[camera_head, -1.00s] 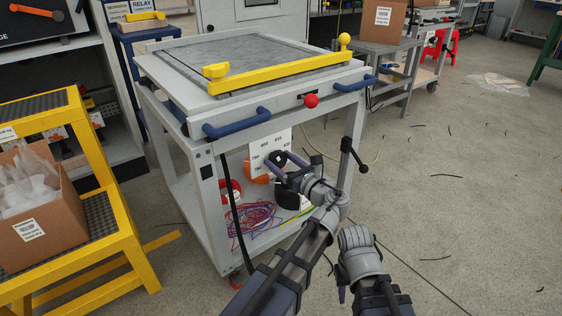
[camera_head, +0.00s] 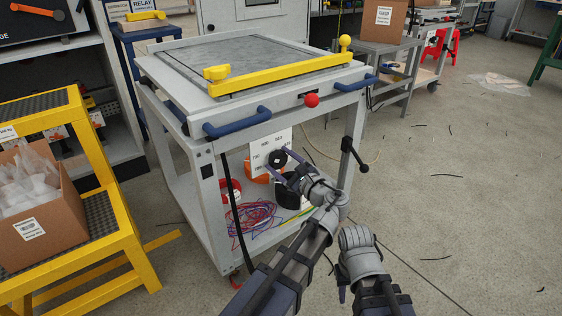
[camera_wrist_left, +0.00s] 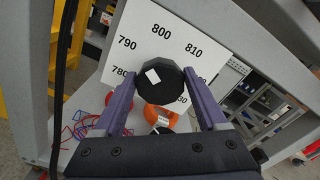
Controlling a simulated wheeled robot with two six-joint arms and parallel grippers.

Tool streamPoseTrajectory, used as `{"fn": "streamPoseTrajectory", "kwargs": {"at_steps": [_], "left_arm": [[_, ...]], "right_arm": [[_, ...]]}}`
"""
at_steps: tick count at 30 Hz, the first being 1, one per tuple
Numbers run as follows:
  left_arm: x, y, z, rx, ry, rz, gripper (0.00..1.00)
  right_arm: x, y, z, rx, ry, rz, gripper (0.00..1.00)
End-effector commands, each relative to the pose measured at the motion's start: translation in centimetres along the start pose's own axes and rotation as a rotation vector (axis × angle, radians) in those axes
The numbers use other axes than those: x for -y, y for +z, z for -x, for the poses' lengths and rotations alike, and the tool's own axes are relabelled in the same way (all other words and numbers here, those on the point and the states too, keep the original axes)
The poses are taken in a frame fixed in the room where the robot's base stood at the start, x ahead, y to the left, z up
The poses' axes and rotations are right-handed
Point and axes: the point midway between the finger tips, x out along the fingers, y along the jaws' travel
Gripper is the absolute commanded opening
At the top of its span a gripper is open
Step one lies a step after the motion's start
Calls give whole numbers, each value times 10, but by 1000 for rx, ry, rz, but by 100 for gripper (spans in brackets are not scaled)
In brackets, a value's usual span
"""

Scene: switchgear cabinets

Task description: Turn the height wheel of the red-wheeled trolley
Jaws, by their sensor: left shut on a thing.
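The height wheel is a black knob with a white mark, seen close up in the left wrist view (camera_wrist_left: 162,84). It sits in front of a white number plate (camera_wrist_left: 148,28) with figures around 780 to 830. In the head view the wheel (camera_head: 277,157) is small under the top of the grey trolley (camera_head: 262,132). My left gripper (camera_head: 279,165) is shut on the wheel, one purple finger on either side. One red trolley wheel (camera_head: 236,280) shows low at the front. My right gripper (camera_head: 345,287) is low and apart from the trolley; its jaws are unclear.
A yellow bar (camera_head: 285,75) lies on the trolley top, above blue handles (camera_head: 237,123) and a red ball knob (camera_head: 312,100). A black crank (camera_head: 355,154) sticks out at the right leg. Cables (camera_head: 252,218) lie on the lower shelf.

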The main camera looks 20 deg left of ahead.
Motion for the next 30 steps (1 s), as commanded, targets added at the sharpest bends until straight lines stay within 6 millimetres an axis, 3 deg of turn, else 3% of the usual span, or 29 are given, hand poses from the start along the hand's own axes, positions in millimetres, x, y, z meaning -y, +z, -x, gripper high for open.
{"fn": "streamPoseTrajectory", "kwargs": {"at_steps": [30], "left_arm": [[-6,-3,0,-1,2,914,19]], "right_arm": [[0,0,-5,0,0,0,37]]}}
